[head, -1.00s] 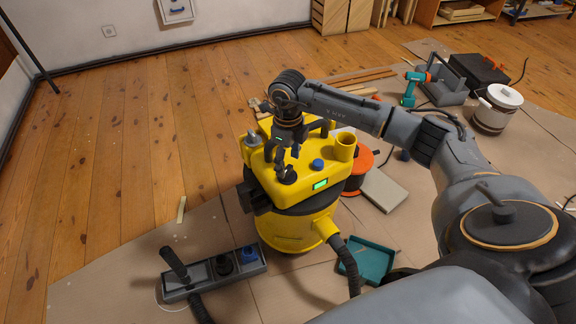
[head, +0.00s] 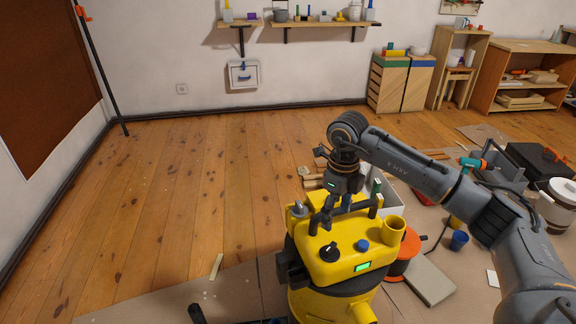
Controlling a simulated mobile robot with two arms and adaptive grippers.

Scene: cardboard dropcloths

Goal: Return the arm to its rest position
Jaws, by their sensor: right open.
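My right arm comes in from the right side of the head view. Its gripper (head: 328,217) points down, open and empty, over the yellow vacuum (head: 335,268). The fingertips are above and behind the black knob (head: 329,252) on the vacuum's top, with a visible gap to it. The knob, a blue cap (head: 362,245) and a lit green display (head: 363,267) show clearly. The vacuum's dark carry handle is partly hidden behind the gripper. My left gripper is out of view.
An orange cable reel (head: 402,262), a grey slab (head: 430,281) and a blue cup (head: 459,240) stand right of the vacuum, below my arm. A white bucket (head: 560,205) and toolboxes are farther right. The wooden floor (head: 170,200) at left is open.

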